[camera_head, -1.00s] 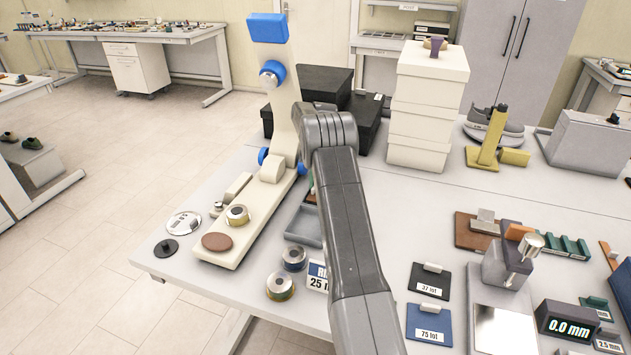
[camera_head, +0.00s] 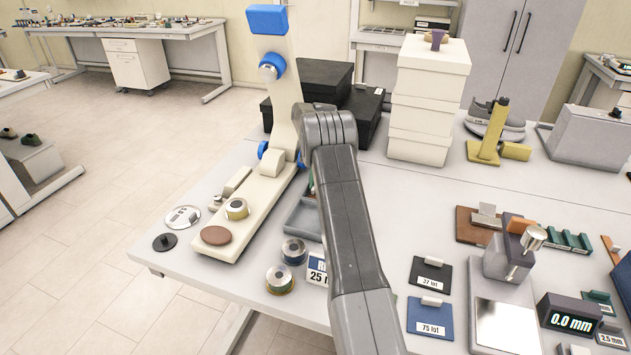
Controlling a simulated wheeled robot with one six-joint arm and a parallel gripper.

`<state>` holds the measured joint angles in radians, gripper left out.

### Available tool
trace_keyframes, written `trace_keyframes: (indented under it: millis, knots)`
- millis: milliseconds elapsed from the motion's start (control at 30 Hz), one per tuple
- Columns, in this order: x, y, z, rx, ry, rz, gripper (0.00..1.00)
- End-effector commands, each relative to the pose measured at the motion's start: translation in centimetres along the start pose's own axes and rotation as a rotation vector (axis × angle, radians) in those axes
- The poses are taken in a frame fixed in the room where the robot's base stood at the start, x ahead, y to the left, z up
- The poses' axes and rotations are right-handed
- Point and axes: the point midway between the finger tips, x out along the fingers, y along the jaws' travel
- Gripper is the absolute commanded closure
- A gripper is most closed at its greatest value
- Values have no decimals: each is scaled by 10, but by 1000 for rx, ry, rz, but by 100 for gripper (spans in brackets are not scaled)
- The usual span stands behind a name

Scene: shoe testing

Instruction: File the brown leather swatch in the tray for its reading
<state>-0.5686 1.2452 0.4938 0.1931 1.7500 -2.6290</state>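A flat brown piece (camera_head: 468,228), which looks like the leather swatch, lies on the table right of centre with a light grey tab on it. A grey gauge (camera_head: 507,262) stands just in front of it, beside a display (camera_head: 570,318) reading 0.0 mm. A green piece lies by a card marked 2.5 mm (camera_head: 611,340) at the right edge; other trays there are cut off. A grey tray (camera_head: 300,217) lies left of my arm, partly hidden by it. My dark grey arm rises through the middle; my gripper is hidden, so its state does not show.
A cream testing stand (camera_head: 285,120) with blue caps rises at left, with a brown disc (camera_head: 217,236) on its base. Black boxes (camera_head: 325,85) and stacked white boxes (camera_head: 430,90) stand behind. A black piece (camera_head: 430,273) and a blue piece (camera_head: 430,321) lie right of my arm.

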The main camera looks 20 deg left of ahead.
Motion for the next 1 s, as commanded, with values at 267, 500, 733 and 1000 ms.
trace_keyframes:
  millis: [267, 500, 733, 1000]
  knots:
    - [0, 1, 0, -1, -1, 2, 66]
    - [-1, 2, 0, -2, -3, 3, 66]
    - [-13, 2, 1, -4, -7, 7, 66]
    - [-52, 0, 1, -2, -5, 5, 66]
